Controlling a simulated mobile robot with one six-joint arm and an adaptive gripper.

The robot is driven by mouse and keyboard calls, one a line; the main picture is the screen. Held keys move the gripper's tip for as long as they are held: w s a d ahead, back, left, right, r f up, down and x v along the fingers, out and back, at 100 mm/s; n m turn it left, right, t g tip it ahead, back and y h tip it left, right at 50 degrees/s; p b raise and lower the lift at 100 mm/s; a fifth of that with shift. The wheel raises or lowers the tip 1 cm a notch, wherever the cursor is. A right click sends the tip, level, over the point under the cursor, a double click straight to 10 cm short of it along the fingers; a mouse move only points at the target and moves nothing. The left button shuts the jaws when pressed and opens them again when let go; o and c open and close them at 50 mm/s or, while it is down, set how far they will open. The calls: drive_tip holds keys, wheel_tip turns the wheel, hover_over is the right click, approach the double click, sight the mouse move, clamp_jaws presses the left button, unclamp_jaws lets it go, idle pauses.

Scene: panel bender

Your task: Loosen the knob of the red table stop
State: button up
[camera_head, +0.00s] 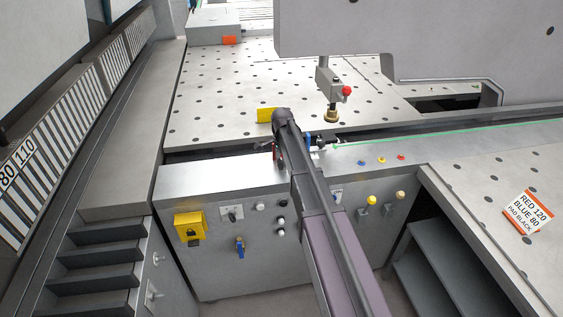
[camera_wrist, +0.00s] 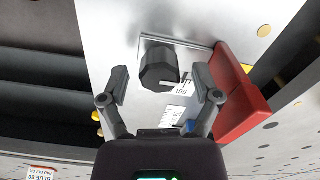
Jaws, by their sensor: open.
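In the wrist view a black faceted knob (camera_wrist: 159,68) with a white pointer line sits on a pale metal plate, beside a scale label (camera_wrist: 180,88) reading 100. The red table stop (camera_wrist: 240,97) is the red block just right of the knob. Part of its red also shows beside my arm in the head view (camera_head: 277,157). My gripper (camera_wrist: 161,78) is open, with one finger on each side of the knob's near end. Gaps show between the fingers and the knob, so I see no grip on it. In the head view my arm hides the knob.
A yellow block (camera_head: 265,115) stands behind my wrist on the perforated table (camera_head: 215,90). The front panel holds a yellow lock box (camera_head: 190,226) and several buttons. A label card (camera_head: 527,212) lies on the right table.

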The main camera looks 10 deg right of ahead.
clamp_jaws()
drive_tip(key=shift+n, duration=0.5)
drive_tip(key=n, duration=0.3)
drive_tip(key=shift+n, duration=0.3)
drive_tip(key=n, duration=1.3)
drive_tip(key=shift+a, duration=0.1)
drive_tip(key=shift+n, duration=0.3)
